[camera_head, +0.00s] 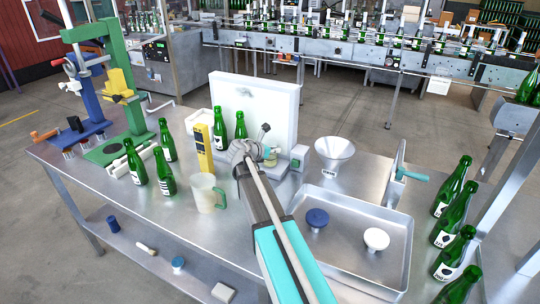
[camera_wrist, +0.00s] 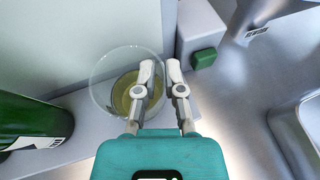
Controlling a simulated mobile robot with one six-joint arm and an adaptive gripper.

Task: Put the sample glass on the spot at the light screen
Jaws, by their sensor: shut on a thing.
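The sample glass (camera_wrist: 103,98) is a clear round glass with yellowish liquid, in front of the light screen. It also shows in the head view (camera_head: 271,160), partly hidden by my gripper. My gripper (camera_wrist: 167,66) is shut on the glass's wall at its right side, one finger over the inside and one outside. It also shows in the head view (camera_head: 266,146). The light screen (camera_head: 270,98) is a white upright panel with a pale ledge (camera_wrist: 72,108) at its foot. The glass is over or on this ledge; I cannot tell whether it touches. The spot is not visible.
A green button (camera_wrist: 204,58) sits right of the glass. Green bottles (camera_head: 240,126) stand left of it at the screen, near a yellow meter (camera_head: 204,148). A jug (camera_head: 207,193) stands in front. A funnel (camera_head: 334,152) and metal tray (camera_head: 385,255) are at the right.

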